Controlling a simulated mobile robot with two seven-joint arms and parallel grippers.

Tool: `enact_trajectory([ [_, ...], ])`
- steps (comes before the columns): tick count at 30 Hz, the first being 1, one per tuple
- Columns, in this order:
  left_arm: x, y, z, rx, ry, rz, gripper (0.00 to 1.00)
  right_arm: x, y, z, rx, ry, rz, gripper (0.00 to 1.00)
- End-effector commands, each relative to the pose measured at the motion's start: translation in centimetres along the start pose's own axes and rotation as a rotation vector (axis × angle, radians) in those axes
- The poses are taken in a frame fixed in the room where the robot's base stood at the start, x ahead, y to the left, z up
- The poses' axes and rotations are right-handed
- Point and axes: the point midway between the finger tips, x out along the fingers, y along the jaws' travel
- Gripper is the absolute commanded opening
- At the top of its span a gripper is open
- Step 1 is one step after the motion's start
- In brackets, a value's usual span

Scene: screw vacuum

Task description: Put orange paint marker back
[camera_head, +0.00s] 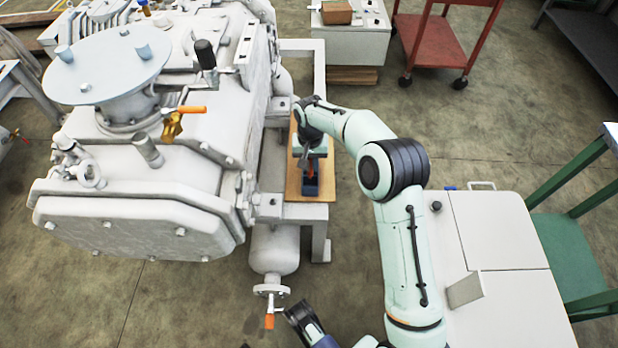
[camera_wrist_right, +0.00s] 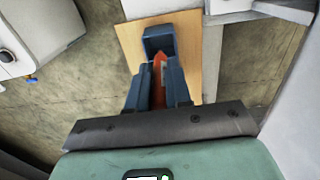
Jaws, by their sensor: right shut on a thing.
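My right gripper (camera_head: 309,163) is over a wooden board beside the large grey machine. It is shut on the orange paint marker (camera_wrist_right: 159,70), which shows between the dark fingers (camera_wrist_right: 159,80) in the right wrist view. A small dark blue open-topped holder (camera_head: 310,187) stands on the board. It also shows just past the fingertips in the wrist view (camera_wrist_right: 160,34). The marker's end reaches the holder's near edge in that view; I cannot tell whether it is inside. My left gripper (camera_head: 305,325) is low in the head view, partly cut off, and its opening is unclear.
The grey vacuum machine (camera_head: 150,205) fills the left. The wooden board (camera_head: 293,185) lies on a grey frame next to it. An orange-handled valve (camera_head: 269,318) hangs below. A red cart (camera_head: 440,45) and a green-framed table (camera_head: 575,255) stand to the right.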

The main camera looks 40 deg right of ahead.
Motion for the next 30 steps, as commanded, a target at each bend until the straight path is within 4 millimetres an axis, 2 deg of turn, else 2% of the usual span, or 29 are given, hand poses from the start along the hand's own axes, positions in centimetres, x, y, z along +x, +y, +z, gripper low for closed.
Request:
enact_trajectory([
  [8,0.7,-0.7,0.8,-0.007,-0.023,-0.012,0.43,2.2,0.1,0.0,0.001,-0.002,0.002,0.00],
  [16,2.0,-2.3,2.9,-0.023,-0.089,-0.041,0.43,6.6,0.1,0.0,0.002,-0.002,0.001,0.00],
  [28,2.1,-2.6,3.1,-0.026,-0.098,-0.046,0.43,7.0,0.0,0.0,0.001,0.000,0.000,0.00],
  [29,2.1,-2.6,3.2,-0.026,-0.099,-0.046,0.43,7.0,0.0,0.0,0.001,0.000,0.000,0.25],
  [30,2.0,-2.6,3.2,-0.026,-0.099,-0.046,0.43,7.0,0.0,0.0,0.001,0.000,0.000,0.39],
])
